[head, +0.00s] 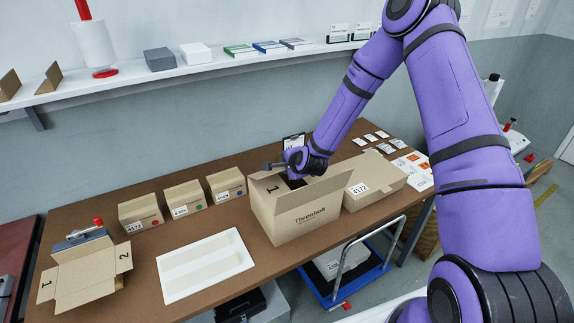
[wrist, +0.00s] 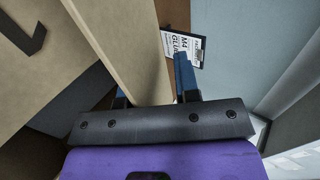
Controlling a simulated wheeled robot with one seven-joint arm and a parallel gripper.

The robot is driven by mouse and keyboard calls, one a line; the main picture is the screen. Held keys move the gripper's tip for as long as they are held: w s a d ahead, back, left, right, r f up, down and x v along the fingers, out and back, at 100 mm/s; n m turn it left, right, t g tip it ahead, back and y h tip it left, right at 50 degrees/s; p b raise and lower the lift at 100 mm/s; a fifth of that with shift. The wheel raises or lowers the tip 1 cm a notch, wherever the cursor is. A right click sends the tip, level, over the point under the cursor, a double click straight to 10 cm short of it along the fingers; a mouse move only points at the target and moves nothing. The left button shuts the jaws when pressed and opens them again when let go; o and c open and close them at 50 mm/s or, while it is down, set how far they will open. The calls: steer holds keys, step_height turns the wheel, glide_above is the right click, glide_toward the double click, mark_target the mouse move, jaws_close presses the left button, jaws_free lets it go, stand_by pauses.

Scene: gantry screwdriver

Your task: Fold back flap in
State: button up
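The open cardboard box (head: 298,217) marked "Threnholt" stands near the middle of the bench. A flap marked 1 (head: 270,188) shows on its top left; a panel with a dark mark (wrist: 22,60) shows at left in the wrist view. My gripper (head: 294,180) is at the back of the box opening, pointing down. In the wrist view my gripper (wrist: 152,88) has its fingers apart, with an upright cardboard panel (wrist: 135,45) reaching between them. The left finger is mostly hidden by that panel. The back flap is largely hidden by my arm in the head view.
A closed box (head: 374,180) marked 4172 stands close on the right. Several small boxes (head: 184,197) and a white tray (head: 206,263) are left. An unfolded carton (head: 82,268) lies far left. A labelled clipboard (wrist: 184,48) is behind the box.

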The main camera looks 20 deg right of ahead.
steer(key=v, duration=1)
steer(key=shift+s+r, duration=0.2)
steer(key=shift+s, duration=0.15)
steer(key=shift+d, duration=0.1)
steer(key=s+d+r+n+g+h, duration=0.1)
steer(key=s+r+n+g, duration=0.1)
steer(key=s+r+n, duration=0.6)
steer(key=s+d+r+n+g+h, duration=0.1)
steer(key=s+r+n, duration=0.15)
steer(key=r, duration=0.95)
steer(key=s+d+r+n, duration=0.1)
steer(key=s+r, duration=0.3)
steer(key=s, duration=0.3)
steer(key=s+r+n+g, duration=0.1)
steer(key=s+r+n, duration=0.1)
steer(key=s, duration=0.6)
steer(key=s+d+r+n+g, duration=0.1)
steer(key=s+r+n, duration=0.1)
steer(key=s+r, duration=0.3)
steer(key=s, duration=0.3)
steer(key=shift+s+d+r, duration=0.2)
steer(key=shift+d+r, duration=0.1)
steer(key=shift+r, duration=0.05)
